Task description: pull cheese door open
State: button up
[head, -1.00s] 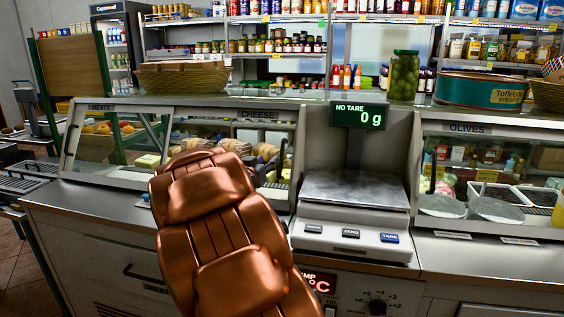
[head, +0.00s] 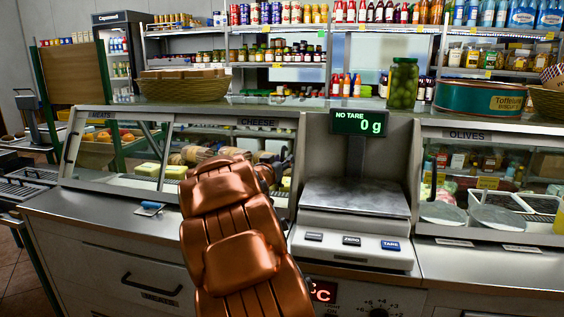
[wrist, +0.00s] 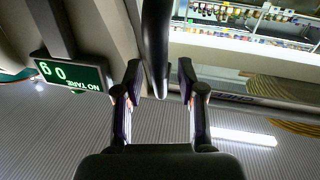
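The cheese door (head: 215,133) is a glass pane under the CHEESE label in the head view, left of the scale. It looks shut. Its black handle (wrist: 157,45) shows in the wrist view, coming down from the top edge between my fingers. My gripper (wrist: 159,80) is open, with one finger on each side of the handle's lower end and a gap on both sides. In the head view my copper arm covers the lower right part of the door and hides most of the gripper.
The scale (head: 355,197) with its 0 g display (head: 359,122) stands just right of the door. The meats door (head: 85,160) is to the left and the olives case (head: 480,180) to the right. A jar (head: 403,83) and a basket (head: 183,88) stand on the top shelf.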

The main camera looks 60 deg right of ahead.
grip_shut()
dwell(0.3)
dwell(0.4)
